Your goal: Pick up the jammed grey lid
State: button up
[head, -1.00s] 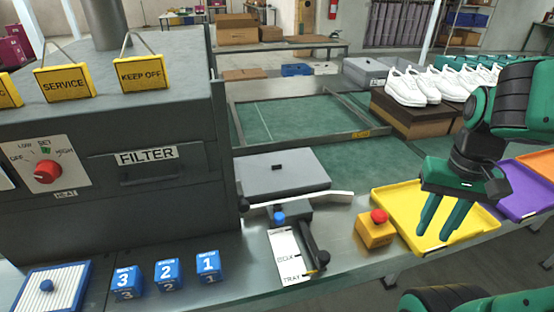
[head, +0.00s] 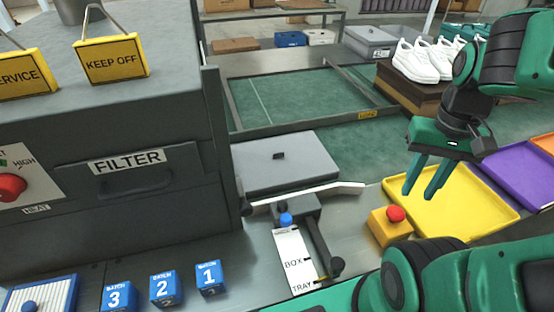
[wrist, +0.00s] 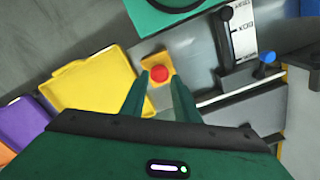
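The grey lid (head: 285,165) is a flat slab with a small black knob on top. It lies in the head view just right of the FILTER machine, at the near end of the green conveyor, behind a white bar. It appears slightly skewed; whether its edge is caught under the machine I cannot tell. In the wrist view a grey slab that looks like the lid (wrist: 245,115) is partly hidden by my gripper's body. My gripper (head: 419,195) is open and empty, pointing down above the yellow tray, well to the right of the lid. Its fingers (wrist: 160,78) also show in the wrist view.
A yellow block with a red button (head: 392,226) stands between the lid and the yellow tray (head: 480,215). A BOX/TRAY lever panel (head: 292,255) is in front of the lid. Numbered blue blocks (head: 210,278) line the front left. White shoes (head: 420,62) stand behind.

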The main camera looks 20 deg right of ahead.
jog(key=w+m, duration=0.2)
jog(key=w, duration=0.7)
jog(key=m+y, duration=0.8)
jog(key=y, duration=0.3)
send_near(297, 154)
jog(key=a, duration=0.1)
jog(key=s+a+r, duration=0.1)
jog(key=a, duration=0.1)
jog(key=shift+s+a+r, duration=0.15)
jog(key=shift+a+r, duration=0.05)
jog(key=shift+r, duration=0.15)
jog(key=shift+w+d+f+m+y, duration=0.1)
jog(key=shift+w+m+y, duration=0.55)
jog(key=shift+y, duration=0.45)
jog(key=x, duration=0.5)
jog(key=shift+x, duration=2.9)
jog(key=shift+w+d+f, duration=0.1)
jog(key=shift+f, duration=0.1)
grip_shut()
